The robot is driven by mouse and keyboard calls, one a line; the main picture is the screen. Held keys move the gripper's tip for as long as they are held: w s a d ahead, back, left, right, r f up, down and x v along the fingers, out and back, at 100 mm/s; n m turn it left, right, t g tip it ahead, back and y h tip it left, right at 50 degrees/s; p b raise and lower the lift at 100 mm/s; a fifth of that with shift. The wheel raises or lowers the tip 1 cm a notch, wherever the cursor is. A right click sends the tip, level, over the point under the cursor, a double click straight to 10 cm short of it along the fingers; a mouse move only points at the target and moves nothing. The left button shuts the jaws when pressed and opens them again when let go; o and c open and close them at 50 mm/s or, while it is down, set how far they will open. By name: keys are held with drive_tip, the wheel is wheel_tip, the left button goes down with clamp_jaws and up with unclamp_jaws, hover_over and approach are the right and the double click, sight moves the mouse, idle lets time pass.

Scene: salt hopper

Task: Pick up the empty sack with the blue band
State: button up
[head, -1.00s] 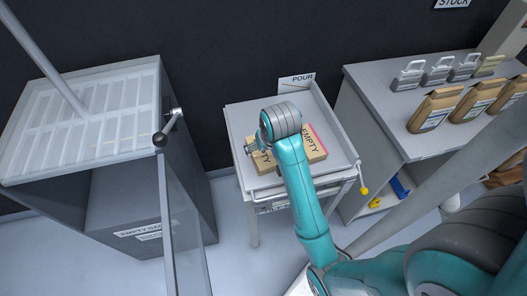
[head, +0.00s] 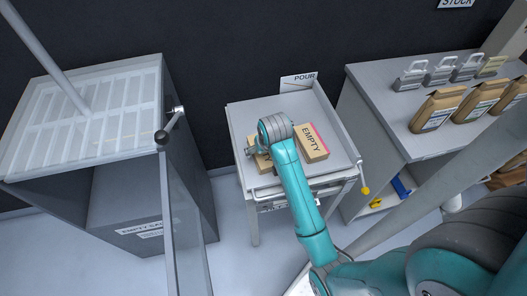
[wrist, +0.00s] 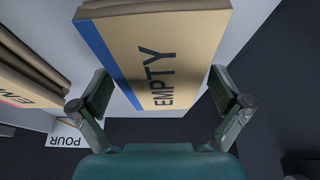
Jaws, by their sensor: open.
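The empty sack with the blue band (wrist: 165,50) is a flat tan pack marked EMPTY. In the wrist view it lies between the two fingers of my open gripper (wrist: 162,95), with the blue stripe along its left side. No firm contact shows. In the head view my gripper (head: 252,150) is over the left part of the tray table, and my arm hides most of this sack (head: 263,164). A second EMPTY sack with a pink band (head: 311,143) lies to its right on the table. It also shows at the left of the wrist view (wrist: 28,82).
The table (head: 252,112) has a raised rim and a POUR sign (head: 298,81) behind. A grey hopper with a white grate (head: 95,112) stands left. A shelf (head: 372,88) at right holds full sacks (head: 438,110) and grey clips (head: 411,74).

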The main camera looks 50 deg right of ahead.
drive_tip(key=c, duration=1)
drive_tip(key=shift+r, duration=0.1)
